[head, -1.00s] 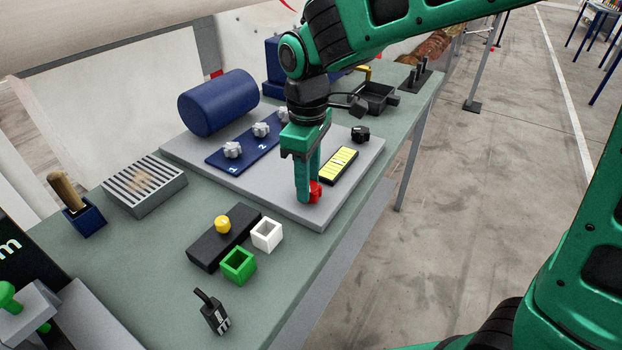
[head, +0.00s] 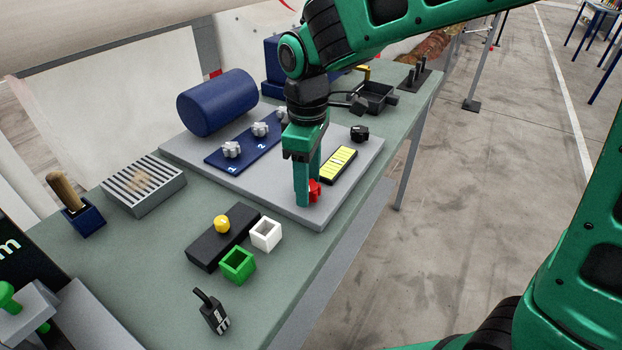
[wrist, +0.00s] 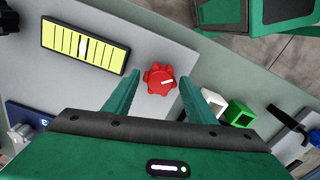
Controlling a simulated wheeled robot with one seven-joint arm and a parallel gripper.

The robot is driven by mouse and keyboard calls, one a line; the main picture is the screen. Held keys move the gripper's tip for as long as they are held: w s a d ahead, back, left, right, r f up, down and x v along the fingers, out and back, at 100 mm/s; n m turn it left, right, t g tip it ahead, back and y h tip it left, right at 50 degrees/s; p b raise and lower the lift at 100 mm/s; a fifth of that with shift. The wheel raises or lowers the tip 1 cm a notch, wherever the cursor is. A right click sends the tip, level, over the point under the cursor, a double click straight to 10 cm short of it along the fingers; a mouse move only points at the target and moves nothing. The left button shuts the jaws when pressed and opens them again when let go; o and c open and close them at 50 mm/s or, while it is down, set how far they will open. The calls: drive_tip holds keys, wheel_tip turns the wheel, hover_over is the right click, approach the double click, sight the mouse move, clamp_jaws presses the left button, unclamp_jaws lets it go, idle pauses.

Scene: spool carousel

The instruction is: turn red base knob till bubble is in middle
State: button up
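The red base knob (wrist: 160,79) is lobed, with a white line on top. It sits near the front corner of the grey base plate (wrist: 205,75). In the head view the red knob (head: 315,190) is partly hidden by my gripper (head: 306,196). In the wrist view my gripper (wrist: 159,76) is open, one finger on each side of the knob, with small gaps showing. The yellow level (wrist: 105,54) with dark lines lies beside it. A pale mark shows near its middle between dark lines; the bubble's exact place is hard to tell.
A black knob (head: 359,132) stands beyond the level. A blue strip (head: 243,148) with grey knobs lies left of my gripper. A black block with a yellow knob (head: 222,224), a white box (head: 266,234) and a green box (head: 238,265) stand nearer on the bench.

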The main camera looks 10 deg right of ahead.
drive_tip(key=shift+r, duration=0.2)
wheel_tip(320, 180, up, 10)
drive_tip(key=shift+r, duration=0.15)
drive_tip(key=shift+w, duration=0.1)
idle(0.3)
